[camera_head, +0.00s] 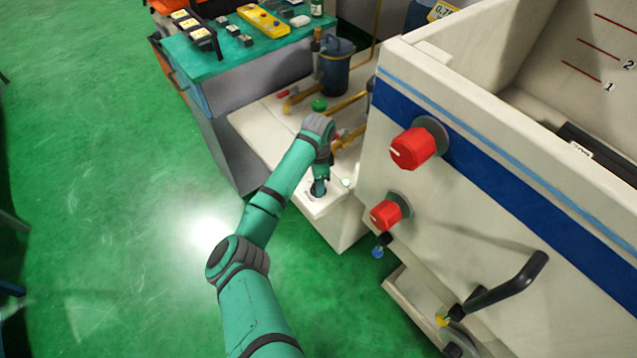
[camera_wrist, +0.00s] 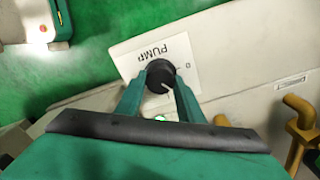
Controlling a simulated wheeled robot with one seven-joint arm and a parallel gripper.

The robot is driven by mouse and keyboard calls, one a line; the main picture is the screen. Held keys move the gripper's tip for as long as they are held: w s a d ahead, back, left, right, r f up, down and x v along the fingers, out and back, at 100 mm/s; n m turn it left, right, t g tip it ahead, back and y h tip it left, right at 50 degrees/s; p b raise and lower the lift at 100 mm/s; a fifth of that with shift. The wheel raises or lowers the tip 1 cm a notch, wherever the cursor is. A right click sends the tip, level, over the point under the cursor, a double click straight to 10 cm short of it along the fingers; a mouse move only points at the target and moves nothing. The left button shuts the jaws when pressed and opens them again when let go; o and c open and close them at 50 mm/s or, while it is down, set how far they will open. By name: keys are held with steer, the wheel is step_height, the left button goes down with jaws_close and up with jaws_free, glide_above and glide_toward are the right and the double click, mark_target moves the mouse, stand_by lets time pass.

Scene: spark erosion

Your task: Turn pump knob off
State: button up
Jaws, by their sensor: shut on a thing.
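The pump knob (camera_wrist: 160,76) is a black round knob with a pale pointer line, on a white plate (camera_wrist: 133,63) marked PUMP, which reads upside down in the wrist view. A "0" mark shows to the right of the knob. The pointer slants toward the lower right, toward a mark near my right finger, and away from the "0". My gripper (camera_wrist: 159,92) is shut on the knob, one finger on each side. In the head view my gripper (camera_head: 319,188) reaches down to the front of the low white cabinet (camera_head: 345,225), and the knob is mostly hidden there.
The large white machine (camera_head: 480,200) stands close on the right, with two red knobs (camera_head: 413,149) and a black lever (camera_head: 510,283) on its front. Yellow pipes (camera_head: 345,107) and a dark canister (camera_head: 335,68) sit behind my gripper. Green floor (camera_head: 110,200) is clear on the left.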

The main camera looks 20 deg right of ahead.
steer(key=n, duration=0.6)
steer(key=shift+s, duration=0.1)
steer(key=shift+n, duration=2.5)
steer(key=o, duration=1.1)
steer(key=shift+c, duration=0.2)
steer(key=shift+r, duration=0.2)
steer(key=r, duration=0.7)
steer(key=shift+w+a+r, duration=0.1)
steer(key=shift+w+r, duration=0.05)
steer(key=shift+w, duration=0.1)
step_height(320, 180, up, 3)
steer(key=shift+s+r, duration=0.1)
steer(key=shift+s, duration=0.05)
